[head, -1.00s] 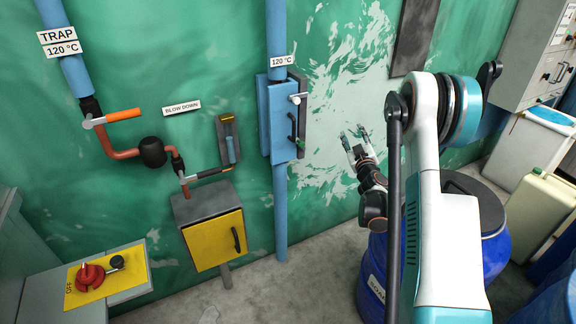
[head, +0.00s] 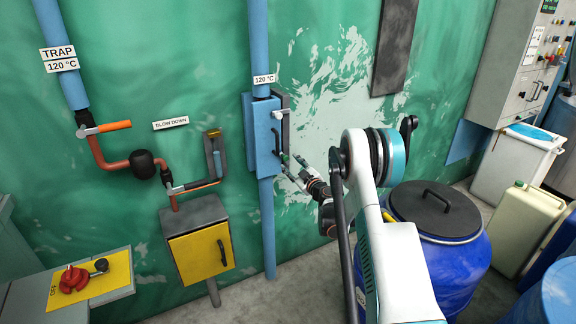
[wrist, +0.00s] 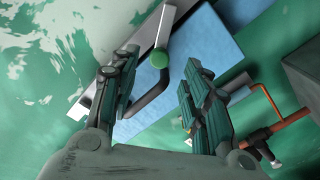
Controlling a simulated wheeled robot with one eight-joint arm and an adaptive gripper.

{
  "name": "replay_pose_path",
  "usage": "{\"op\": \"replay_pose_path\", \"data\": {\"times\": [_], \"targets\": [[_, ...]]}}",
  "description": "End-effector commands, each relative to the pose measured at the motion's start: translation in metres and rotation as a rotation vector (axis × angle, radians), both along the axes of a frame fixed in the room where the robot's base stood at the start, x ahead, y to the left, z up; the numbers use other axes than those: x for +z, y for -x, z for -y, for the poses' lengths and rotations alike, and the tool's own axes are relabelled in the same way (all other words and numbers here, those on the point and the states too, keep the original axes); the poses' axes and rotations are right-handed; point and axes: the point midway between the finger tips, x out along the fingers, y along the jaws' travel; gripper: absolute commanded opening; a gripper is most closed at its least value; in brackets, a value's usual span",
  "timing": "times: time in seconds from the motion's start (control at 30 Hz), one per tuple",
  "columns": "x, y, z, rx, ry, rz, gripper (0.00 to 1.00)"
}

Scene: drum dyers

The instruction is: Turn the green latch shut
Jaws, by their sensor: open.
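The green latch is a dark bent lever with a green knob (wrist: 159,60) on the side of the blue wall box (head: 260,135). In the head view the knob (head: 284,158) is small and partly covered by the gripper. My gripper (head: 288,168) is open, with its fingertips close to the lower right edge of the box. In the wrist view the knob lies between the two fingertips and a little beyond them, and the dark lever (wrist: 152,98) runs back between the fingers. I cannot tell whether either finger touches it.
A pale handle (head: 279,114) sits above on the same box. A blue pipe (head: 267,225) runs below it. A yellow-fronted box (head: 199,252) stands at left. A blue drum (head: 462,262) stands beside my arm.

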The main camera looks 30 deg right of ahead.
Motion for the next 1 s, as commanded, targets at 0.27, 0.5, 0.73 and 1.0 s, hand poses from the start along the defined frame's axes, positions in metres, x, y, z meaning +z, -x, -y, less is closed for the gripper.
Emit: {"op": "replay_pose_path", "data": {"times": [0.27,0.5,0.73,1.0], "targets": [[-0.001,-0.036,-0.001,0.0,0.0,0.0,0.43],[0.0,-0.044,-0.002,-0.001,0.0,0.001,0.43],[0.0,-0.043,-0.001,-0.001,0.0,0.001,0.3],[0.0,-0.043,-0.001,-0.001,0.0,0.001,0.0]]}}
